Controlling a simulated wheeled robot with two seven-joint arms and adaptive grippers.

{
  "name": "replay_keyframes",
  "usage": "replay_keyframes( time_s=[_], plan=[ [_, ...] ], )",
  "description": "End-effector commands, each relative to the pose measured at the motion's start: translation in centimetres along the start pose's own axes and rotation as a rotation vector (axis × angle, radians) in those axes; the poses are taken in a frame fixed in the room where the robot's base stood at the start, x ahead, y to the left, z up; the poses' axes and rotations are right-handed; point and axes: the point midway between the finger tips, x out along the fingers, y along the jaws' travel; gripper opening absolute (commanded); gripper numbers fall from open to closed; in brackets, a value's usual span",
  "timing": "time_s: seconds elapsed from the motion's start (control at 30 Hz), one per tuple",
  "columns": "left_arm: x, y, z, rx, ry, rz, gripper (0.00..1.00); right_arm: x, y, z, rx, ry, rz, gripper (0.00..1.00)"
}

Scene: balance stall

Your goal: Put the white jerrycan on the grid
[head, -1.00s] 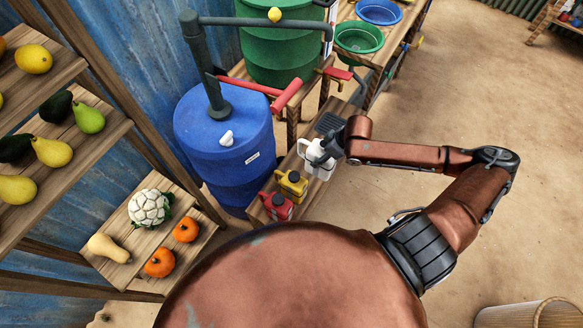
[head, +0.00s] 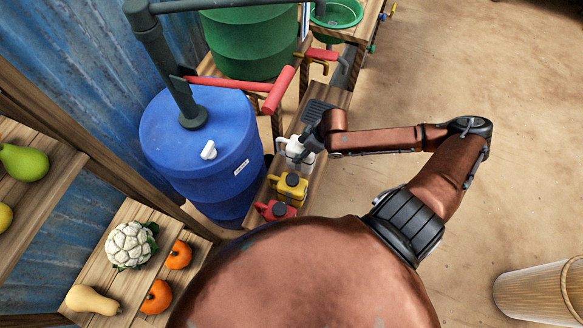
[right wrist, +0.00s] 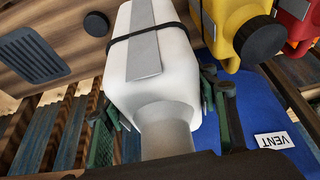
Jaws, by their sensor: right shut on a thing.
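The white jerrycan (head: 294,151) is in my right gripper (head: 309,139), over the low wooden bench beside the blue barrel. In the right wrist view the white jerrycan (right wrist: 155,70) fills the middle, with the green fingers of my right gripper (right wrist: 160,125) on both sides of it. The grid, a dark slatted plate (head: 318,110), lies on the bench just beyond the jerrycan; it also shows in the right wrist view (right wrist: 33,55), apart from the jerrycan. I cannot tell whether the jerrycan touches the bench. My left gripper is out of view.
A yellow jerrycan (head: 289,187) and a red jerrycan (head: 275,210) stand on the bench (head: 337,97), nearer than the white one. The blue barrel (head: 190,150) rises at the left. Open floor lies to the right.

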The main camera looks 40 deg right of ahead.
Motion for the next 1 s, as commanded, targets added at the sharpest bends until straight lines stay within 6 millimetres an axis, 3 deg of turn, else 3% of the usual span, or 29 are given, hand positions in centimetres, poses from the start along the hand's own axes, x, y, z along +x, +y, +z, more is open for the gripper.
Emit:
replay_keyframes(
  time_s=[0.2, 0.37, 0.6, 1.0],
  plan=[
    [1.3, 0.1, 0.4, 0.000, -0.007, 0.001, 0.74, 3.5, -0.1, 1.3, -0.001, -0.001, -0.003, 0.25],
    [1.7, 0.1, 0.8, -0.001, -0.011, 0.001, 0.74, 4.8, -0.1, 1.7, -0.003, 0.000, -0.002, 0.25],
    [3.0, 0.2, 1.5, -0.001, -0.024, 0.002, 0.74, 8.3, -0.1, 3.2, -0.003, -0.001, -0.003, 0.25],
    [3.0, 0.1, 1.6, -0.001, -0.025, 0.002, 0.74, 8.8, -0.1, 3.4, -0.003, 0.001, -0.002, 0.25]
  ],
)
